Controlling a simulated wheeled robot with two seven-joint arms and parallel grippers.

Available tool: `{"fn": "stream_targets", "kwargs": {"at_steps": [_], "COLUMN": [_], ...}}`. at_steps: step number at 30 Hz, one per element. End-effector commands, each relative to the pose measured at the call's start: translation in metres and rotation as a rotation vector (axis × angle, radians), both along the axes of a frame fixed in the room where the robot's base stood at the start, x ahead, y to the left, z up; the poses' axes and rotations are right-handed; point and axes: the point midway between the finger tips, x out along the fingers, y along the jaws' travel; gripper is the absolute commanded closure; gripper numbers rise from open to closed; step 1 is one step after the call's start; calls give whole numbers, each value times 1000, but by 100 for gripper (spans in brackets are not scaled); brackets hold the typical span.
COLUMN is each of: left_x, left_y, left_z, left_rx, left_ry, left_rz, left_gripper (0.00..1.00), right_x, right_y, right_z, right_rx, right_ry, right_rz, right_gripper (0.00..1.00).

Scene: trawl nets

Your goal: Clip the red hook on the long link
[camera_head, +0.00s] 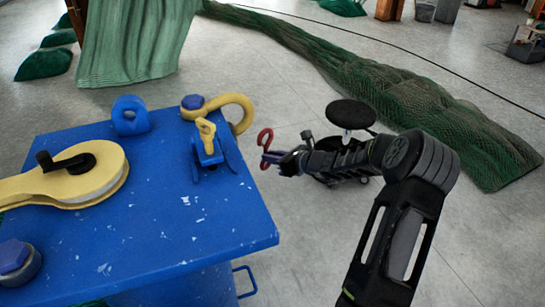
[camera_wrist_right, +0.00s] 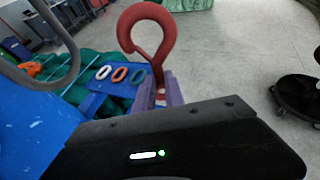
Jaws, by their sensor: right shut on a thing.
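The red hook (camera_head: 264,138) stands up from my right gripper (camera_head: 279,159), just off the right edge of the blue table. In the right wrist view the hook (camera_wrist_right: 150,30) shows large, its curved top up. Its lower shank sits between the purple fingers of the right gripper (camera_wrist_right: 158,94), which are shut on it. A grey curved bar or loop (camera_wrist_right: 50,80) crosses the upper left of the wrist view, apart from the hook. I cannot tell whether it is the long link; no long link is clear in the head view. My left gripper is not in view.
The blue table (camera_head: 170,235) carries a yellow pulley block (camera_head: 105,180), a blue lug (camera_head: 130,117), a yellow shackle (camera_head: 238,101) and a yellow-and-blue fitting (camera_head: 207,145). A black stool (camera_head: 351,113) stands behind my right arm. Green netting (camera_head: 400,95) lies on the floor.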

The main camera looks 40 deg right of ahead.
Motion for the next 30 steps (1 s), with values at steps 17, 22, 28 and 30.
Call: {"fn": "stream_targets", "kwargs": {"at_steps": [17,22,28,30], "left_x": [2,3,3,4], "left_y": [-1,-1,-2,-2], "left_z": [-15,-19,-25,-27], "left_rx": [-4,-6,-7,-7], "left_ry": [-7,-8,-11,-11], "left_rz": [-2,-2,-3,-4], "left_gripper": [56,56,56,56], "right_x": [-2,-3,-3,-4], "right_y": [22,29,37,40], "right_z": [0,0,1,0], "right_rx": [-1,-2,-2,-2], "right_ry": [-3,-3,-4,-4], "right_rz": [2,2,2,2], "right_gripper": [100,100,100,100]}}
